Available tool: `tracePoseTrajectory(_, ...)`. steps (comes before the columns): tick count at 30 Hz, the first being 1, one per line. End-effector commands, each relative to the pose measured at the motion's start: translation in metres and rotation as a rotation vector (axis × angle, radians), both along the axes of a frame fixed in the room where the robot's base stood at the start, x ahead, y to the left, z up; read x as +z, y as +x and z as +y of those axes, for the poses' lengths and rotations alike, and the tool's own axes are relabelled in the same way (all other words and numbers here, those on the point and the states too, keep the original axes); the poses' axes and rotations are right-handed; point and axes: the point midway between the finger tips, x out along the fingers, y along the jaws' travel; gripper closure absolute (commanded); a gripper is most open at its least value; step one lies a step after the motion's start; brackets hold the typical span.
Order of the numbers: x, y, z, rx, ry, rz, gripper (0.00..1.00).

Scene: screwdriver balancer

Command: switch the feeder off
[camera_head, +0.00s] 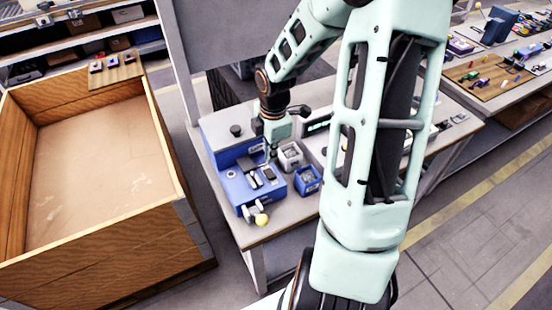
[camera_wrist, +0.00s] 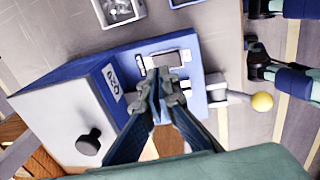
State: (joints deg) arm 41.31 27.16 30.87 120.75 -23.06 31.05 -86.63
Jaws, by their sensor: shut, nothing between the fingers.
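The feeder is a blue-and-grey box on the bench; its blue front part (camera_head: 238,194) shows in the head view, and its blue side (camera_wrist: 70,71) shows in the wrist view. Rocker switches (camera_head: 268,173) sit on its top panel; a grey one (camera_wrist: 167,59) shows in the wrist view, just beyond my fingertips. I cannot tell which way it is tipped. My gripper (camera_wrist: 158,78) is shut and empty, pointing down over this panel. It is also over the feeder in the head view (camera_head: 272,157). The fingers partly hide the panel, and I cannot tell whether they touch it.
A black knob (camera_wrist: 88,143) stands on the feeder's grey part. A lever with a yellow ball (camera_wrist: 262,102) sticks out at its side. A grey bin (camera_head: 291,155) and a blue bin (camera_head: 307,180) stand close by. A large wooden crate (camera_head: 95,235) is left of the bench.

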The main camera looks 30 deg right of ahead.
Motion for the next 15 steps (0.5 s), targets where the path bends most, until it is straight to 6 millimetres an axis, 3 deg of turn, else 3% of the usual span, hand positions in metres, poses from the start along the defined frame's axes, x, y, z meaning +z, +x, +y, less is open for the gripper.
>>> tracePoseTrajectory(1, 0.016, 0.003, -0.002, -0.004, -0.003, -0.008, 1.00)
tracePoseTrajectory(6, 0.051, 0.007, -0.002, -0.001, -0.004, -0.005, 1.00)
tracePoseTrajectory(15, 0.080, 0.010, -0.001, -0.001, -0.001, -0.001, 1.00)
